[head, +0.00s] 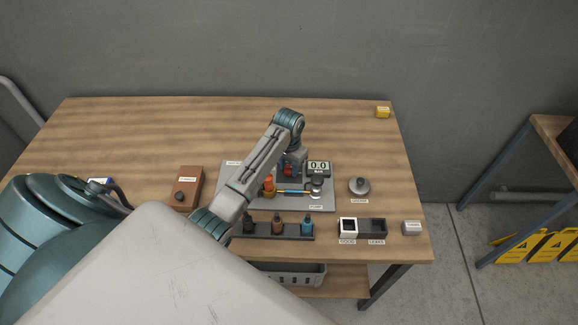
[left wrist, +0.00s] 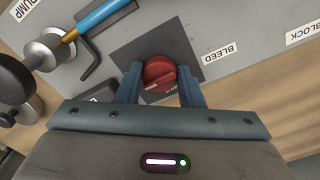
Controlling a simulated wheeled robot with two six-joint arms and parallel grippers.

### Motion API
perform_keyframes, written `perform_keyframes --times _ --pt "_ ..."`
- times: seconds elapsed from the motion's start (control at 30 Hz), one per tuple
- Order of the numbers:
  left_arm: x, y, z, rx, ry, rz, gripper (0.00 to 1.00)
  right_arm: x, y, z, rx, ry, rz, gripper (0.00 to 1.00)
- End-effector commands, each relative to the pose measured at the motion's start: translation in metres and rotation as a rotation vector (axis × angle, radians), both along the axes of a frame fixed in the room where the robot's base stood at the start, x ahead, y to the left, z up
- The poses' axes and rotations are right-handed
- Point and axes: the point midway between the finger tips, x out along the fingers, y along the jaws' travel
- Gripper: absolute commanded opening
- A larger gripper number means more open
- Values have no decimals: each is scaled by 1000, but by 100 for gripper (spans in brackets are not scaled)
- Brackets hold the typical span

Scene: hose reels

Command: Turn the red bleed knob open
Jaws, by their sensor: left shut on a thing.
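The red bleed knob (left wrist: 159,72) sits on a dark square of the grey panel, beside a BLEED label (left wrist: 219,53) in the left wrist view. A pale mark shows on its lower left edge. My left gripper (left wrist: 160,85) is shut on the knob, with one blue finger on each side. In the head view the left gripper (head: 292,163) is over the middle of the grey panel (head: 322,203), and a small part of the red knob (head: 288,171) shows beside it. My right gripper is in neither view.
A blue-and-brass hose piece (head: 293,191) and a gauge reading 0.0 (head: 318,167) are on the panel. A rack (head: 290,236) of bottles stands in front. A brown box (head: 187,187) is left, two bins (head: 362,229) right. The table's back is mostly clear.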

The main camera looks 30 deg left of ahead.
Motion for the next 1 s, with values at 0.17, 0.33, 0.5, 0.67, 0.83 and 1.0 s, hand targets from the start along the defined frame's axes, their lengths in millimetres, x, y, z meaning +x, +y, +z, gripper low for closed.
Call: perform_keyframes --times 0.17,0.33,0.5,0.67,0.83,1.0 --pt "2 1 2 2 -6 -20 11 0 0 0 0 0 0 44" --pt "2 1 2 2 -6 -23 11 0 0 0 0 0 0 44" --pt "2 1 2 2 -6 -23 11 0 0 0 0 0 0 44" --pt "2 1 2 2 -5 -22 56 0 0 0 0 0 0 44" --pt "1 0 1 1 -3 -21 56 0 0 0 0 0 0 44" --pt "1 0 4 1 -4 -21 56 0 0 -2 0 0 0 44"
